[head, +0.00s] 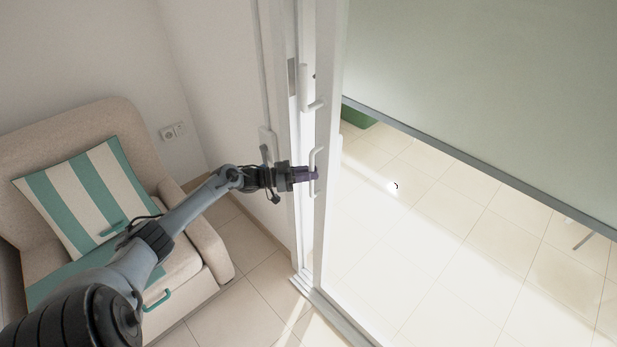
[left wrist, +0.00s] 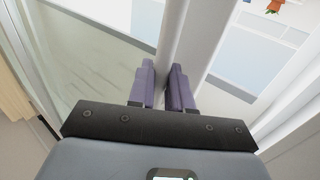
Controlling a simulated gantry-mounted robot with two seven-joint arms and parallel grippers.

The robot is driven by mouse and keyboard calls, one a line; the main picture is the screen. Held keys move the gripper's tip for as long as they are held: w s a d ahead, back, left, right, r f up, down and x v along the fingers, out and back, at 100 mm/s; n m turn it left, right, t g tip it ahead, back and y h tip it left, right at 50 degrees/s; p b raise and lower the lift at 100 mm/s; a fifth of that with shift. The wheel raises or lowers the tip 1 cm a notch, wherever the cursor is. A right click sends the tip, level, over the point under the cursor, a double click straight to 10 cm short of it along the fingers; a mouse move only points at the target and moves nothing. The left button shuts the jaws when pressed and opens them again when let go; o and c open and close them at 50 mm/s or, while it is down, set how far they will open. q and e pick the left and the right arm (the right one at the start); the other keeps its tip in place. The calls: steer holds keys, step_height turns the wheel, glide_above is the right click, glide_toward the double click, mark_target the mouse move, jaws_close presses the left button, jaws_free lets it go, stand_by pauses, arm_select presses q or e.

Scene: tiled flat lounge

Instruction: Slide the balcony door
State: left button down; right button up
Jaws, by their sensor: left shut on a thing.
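The balcony door (head: 329,120) is a sliding glass panel with a white frame, standing near its left jamb in the head view. A white bow-shaped door handle (head: 313,160) is on its frame edge. My left gripper (head: 313,174) reaches in from the left and is at the lower part of this handle. In the left wrist view its purple fingers (left wrist: 163,88) are closed around a white upright bar, with the door's white frame (left wrist: 200,40) behind it. The fingers hide the gripped stretch of the handle. My right gripper is not in view.
A beige armchair (head: 205,245) with a green-and-white striped cushion (head: 90,190) stands at left, under my arm. A floor track (head: 340,318) runs below the door. A green-grey blind (head: 490,80) hangs at upper right, over sunlit tiles. A wall socket (head: 172,131) is behind the chair.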

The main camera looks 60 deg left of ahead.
arm_select(q)
steer(key=c, duration=1.5)
jaws_free()
steer(key=shift+a+f, duration=0.25)
steer(key=shift+f, duration=0.1)
steer(key=shift+o, duration=1.3)
steer(key=shift+w+a+r, duration=0.1)
steer(key=shift+w, duration=0.1)
steer(key=shift+o, duration=0.7)
steer(key=shift+w+r, duration=0.2)
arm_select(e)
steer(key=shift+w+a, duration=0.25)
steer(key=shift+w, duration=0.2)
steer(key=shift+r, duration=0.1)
arm_select(q)
steer(key=p+v, duration=0.1)
steer(key=v, duration=0.9)
steer(key=shift+s+p, duration=0.35)
steer(key=shift+s, duration=0.1)
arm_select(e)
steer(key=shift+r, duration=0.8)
